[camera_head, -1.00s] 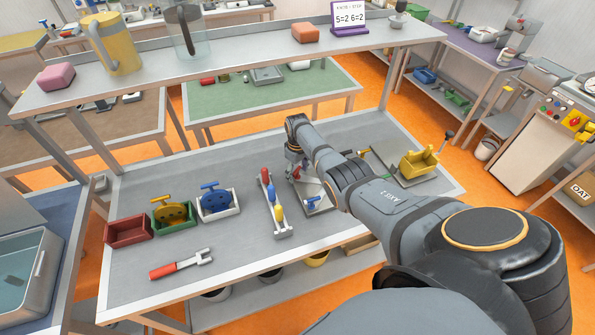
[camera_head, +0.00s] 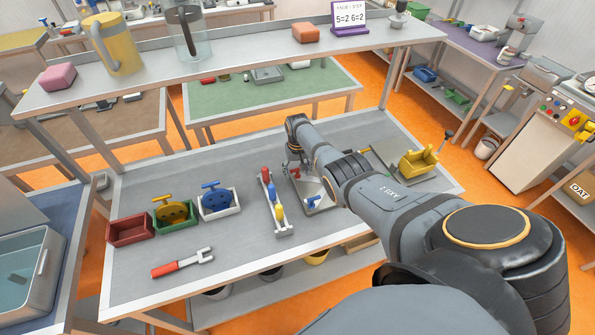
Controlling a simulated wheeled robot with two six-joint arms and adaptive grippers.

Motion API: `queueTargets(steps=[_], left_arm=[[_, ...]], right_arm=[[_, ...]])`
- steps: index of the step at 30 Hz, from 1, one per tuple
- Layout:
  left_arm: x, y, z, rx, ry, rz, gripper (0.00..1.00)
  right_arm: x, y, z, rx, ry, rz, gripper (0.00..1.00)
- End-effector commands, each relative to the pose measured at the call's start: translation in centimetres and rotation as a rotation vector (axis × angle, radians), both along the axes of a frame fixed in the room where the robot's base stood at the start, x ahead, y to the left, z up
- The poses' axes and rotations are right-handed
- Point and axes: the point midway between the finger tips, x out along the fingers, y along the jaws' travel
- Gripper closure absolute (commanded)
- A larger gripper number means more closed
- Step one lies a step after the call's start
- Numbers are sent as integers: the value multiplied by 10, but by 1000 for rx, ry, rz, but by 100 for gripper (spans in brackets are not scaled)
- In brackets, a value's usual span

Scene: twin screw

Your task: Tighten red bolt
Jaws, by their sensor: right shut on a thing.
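My right gripper (camera_head: 294,170) reaches down over the back left part of a grey plate (camera_head: 323,207) on the workbench. It is shut on the red bolt (camera_head: 296,175), of which only a small red patch shows; the gripper and arm hide the rest. A blue bolt (camera_head: 312,202) stands on the front part of the same plate, apart from the gripper. My left gripper is not in view.
A rack of coloured-handled tools (camera_head: 282,231) stands left of the plate. Red, green and white bins (camera_head: 128,231) and a red-handled wrench (camera_head: 182,263) lie further left. A yellow object (camera_head: 419,163) is at right. A shelf (camera_head: 235,62) spans the back.

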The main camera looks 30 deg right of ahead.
Motion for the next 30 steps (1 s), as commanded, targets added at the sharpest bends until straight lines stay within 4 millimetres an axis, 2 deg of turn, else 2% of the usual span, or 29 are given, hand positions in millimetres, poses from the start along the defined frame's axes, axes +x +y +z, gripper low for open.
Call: queueTargets(steps=[14, 15, 19, 30], left_arm=[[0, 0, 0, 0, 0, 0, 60], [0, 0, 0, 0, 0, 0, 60], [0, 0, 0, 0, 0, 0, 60], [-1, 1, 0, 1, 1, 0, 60]], right_arm=[[2, -1, 2, -3, -4, -13, 66], [2, -1, 2, -3, -5, -13, 30], [1, -1, 1, -2, -3, -12, 13], [0, 0, 2, -1, -2, -12, 12]])
